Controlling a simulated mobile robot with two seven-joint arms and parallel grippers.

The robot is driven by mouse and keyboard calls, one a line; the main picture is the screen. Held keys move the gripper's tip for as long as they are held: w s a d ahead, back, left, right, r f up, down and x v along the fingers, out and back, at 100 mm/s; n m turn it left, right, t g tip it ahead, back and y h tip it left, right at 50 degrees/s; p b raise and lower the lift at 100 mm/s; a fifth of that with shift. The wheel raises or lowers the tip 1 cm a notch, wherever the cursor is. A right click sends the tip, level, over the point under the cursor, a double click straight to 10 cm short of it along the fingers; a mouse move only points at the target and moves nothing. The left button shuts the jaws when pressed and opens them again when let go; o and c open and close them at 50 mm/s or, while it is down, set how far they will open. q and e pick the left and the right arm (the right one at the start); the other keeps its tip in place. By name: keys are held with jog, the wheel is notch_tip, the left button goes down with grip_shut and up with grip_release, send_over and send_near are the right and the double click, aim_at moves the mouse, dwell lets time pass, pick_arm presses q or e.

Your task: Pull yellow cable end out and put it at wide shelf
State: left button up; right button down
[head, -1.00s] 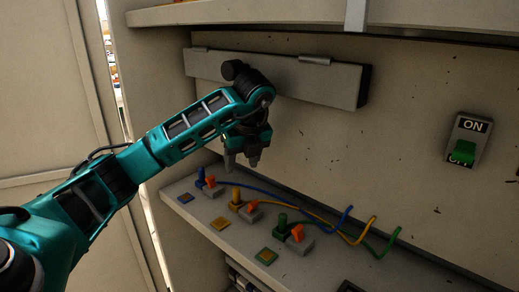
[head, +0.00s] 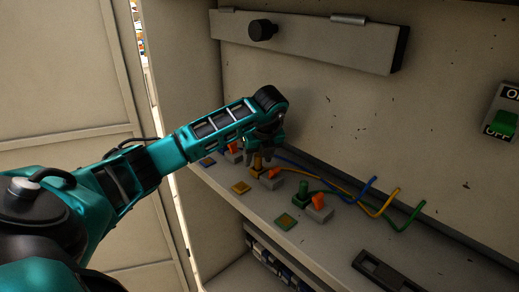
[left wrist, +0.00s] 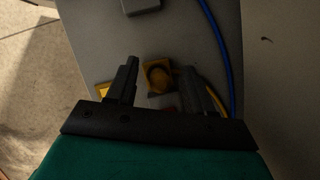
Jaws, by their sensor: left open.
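The yellow cable end (head: 257,163) stands upright on the shelf (head: 330,238), with its yellow cable (head: 345,202) running right behind the green one. My left gripper (head: 261,154) is open and points down right over the yellow cable end, its fingers on either side of it. In the left wrist view the yellow cable end (left wrist: 158,77) shows between the two open fingers (left wrist: 155,75), seen from above. I cannot tell whether the fingers touch it. My right gripper is not in view.
A green cable end (head: 304,188) with an orange-levered grey block (head: 319,209) stands to the right. The blue cable (head: 330,178) runs close behind. A dark slotted plate (head: 386,274) lies at right.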

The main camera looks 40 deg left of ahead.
aim_at(258, 154)
pick_arm(q)
jog(key=shift+c, duration=0.5)
grip_shut()
jog(key=shift+r+p, duration=0.95)
jog(key=shift+r, duration=0.3)
jog(key=shift+r+p, duration=0.3)
jog(key=shift+r, duration=0.75)
